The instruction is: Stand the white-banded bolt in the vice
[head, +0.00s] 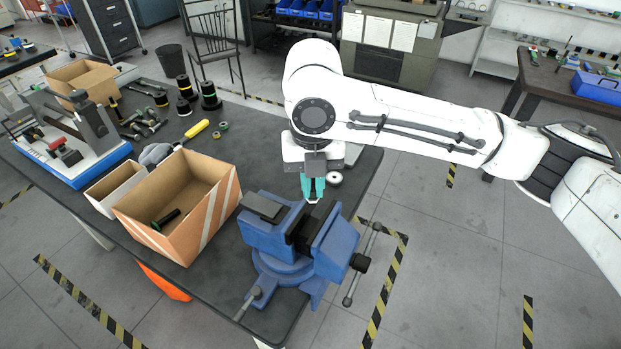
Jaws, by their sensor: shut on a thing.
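The blue vice (337,246) is mounted at the near right edge of the dark bench, with its dark jaw gap facing up. My gripper (313,195), with teal fingers, points down above the back end of the jaw gap. It is shut on the white-banded bolt (313,201), of which only a small pale part shows at the fingertips. The rest of the bolt is hidden by the fingers and the vice. I cannot tell whether the bolt touches the jaws.
An open cardboard box (205,222) holding a dark bolt with a green end (165,220) stands left of the vice. Several loose bolts, a yellow-handled tool (196,130) and a blue-based test frame (75,165) lie farther left.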

